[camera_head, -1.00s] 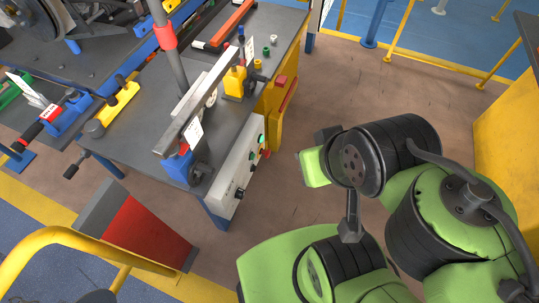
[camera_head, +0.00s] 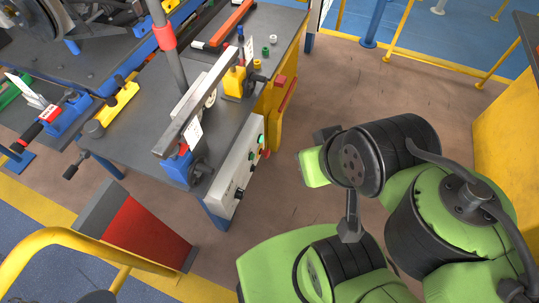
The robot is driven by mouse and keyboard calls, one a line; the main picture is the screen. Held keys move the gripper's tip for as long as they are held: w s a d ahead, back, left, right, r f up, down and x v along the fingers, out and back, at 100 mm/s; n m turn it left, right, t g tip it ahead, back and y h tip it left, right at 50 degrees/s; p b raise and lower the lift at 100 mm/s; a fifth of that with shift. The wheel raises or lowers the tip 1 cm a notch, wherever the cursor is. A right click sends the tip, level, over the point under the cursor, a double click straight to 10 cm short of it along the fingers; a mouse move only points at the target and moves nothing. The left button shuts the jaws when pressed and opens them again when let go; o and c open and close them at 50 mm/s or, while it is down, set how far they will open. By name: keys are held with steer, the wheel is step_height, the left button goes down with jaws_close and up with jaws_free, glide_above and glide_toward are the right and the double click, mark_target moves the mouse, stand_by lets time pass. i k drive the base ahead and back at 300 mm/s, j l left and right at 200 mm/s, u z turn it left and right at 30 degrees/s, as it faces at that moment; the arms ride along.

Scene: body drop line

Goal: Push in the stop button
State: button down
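A pale control box (camera_head: 227,183) is fixed along the front side of the grey workbench (camera_head: 129,140). Its face carries several small buttons and knobs. A small red button (camera_head: 266,153) sits near its far end, close to a green one (camera_head: 261,138); I cannot read any labels, so I cannot confirm which is the stop button. My green and black arm is folded at the right, clear of the box, with open floor between. I cannot make out my gripper's fingers in this view.
A red and grey post (camera_head: 150,232) and a yellow rail (camera_head: 40,240) stand at the lower left. Yellow cabinet (camera_head: 507,105) stands at the right. The brown floor (camera_head: 345,85) is clear beyond my arm.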

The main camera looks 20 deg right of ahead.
mark_target(267, 153)
steer(key=i+j+u, duration=0.15)
steer(key=u, duration=0.35)
steer(key=i+j+u, duration=0.1)
steer(key=u, duration=0.4)
steer(key=i, duration=0.05)
